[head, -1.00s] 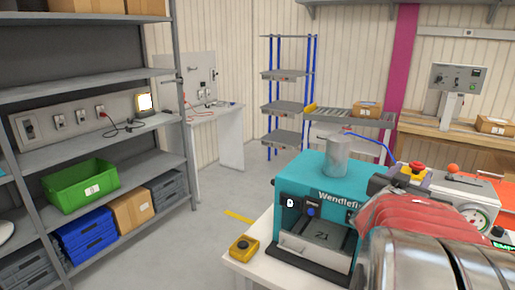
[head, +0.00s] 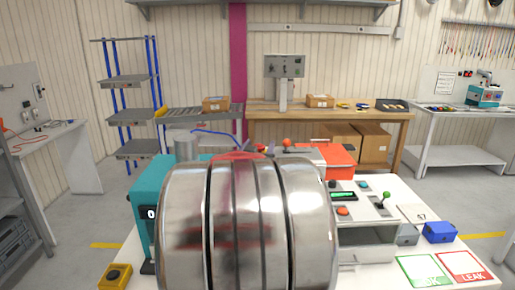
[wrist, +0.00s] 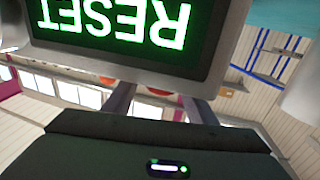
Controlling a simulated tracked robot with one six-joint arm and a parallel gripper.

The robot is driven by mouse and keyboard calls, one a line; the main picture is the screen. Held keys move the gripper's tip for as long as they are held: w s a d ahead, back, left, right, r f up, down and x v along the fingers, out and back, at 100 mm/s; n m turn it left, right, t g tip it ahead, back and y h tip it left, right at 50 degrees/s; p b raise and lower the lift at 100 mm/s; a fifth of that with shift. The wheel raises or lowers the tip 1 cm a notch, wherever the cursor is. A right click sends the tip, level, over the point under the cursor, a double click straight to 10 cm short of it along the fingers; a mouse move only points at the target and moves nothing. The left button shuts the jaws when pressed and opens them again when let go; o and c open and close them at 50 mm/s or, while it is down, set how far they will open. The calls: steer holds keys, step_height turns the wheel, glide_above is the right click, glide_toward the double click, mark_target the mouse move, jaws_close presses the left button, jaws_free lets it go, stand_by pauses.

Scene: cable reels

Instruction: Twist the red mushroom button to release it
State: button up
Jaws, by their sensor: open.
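In the wrist view my gripper (wrist: 160,101) is open, its two fingers reaching away from me. A red rounded part (wrist: 160,91), which looks like the red mushroom button, shows between the fingers. I cannot tell whether the fingers touch the red part. In the head view a small red cap (head: 260,148), probably the button, shows just behind my shiny arm links, which hide my gripper and most of the surroundings there.
A teal machine (head: 150,195) stands left of my arm. A yellow button box (head: 115,276) sits at the front left.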

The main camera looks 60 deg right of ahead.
steer(key=shift+c, duration=0.7)
steer(key=c, duration=0.9)
steer(key=shift+a, duration=0.2)
steer(key=shift+c, duration=0.2)
steer(key=shift+d, duration=0.15)
steer(key=shift+m+g+h, duration=0.3)
steer(key=shift+m+g, duration=0.5)
steer(key=shift+g, duration=0.5)
steer(key=shift+d+m+g, duration=0.1)
steer(key=shift+m+g, duration=1.2)
steer(key=shift+g, duration=0.7)
steer(key=shift+s+m+g+y, duration=0.1)
steer(key=shift+m+g+y, duration=0.4)
steer(key=shift+m+g, duration=0.75)
steer(key=shift+s+m+g+y, duration=0.1)
steer(key=shift+m+g+y, duration=0.5)
steer(key=shift+g, duration=1.15)
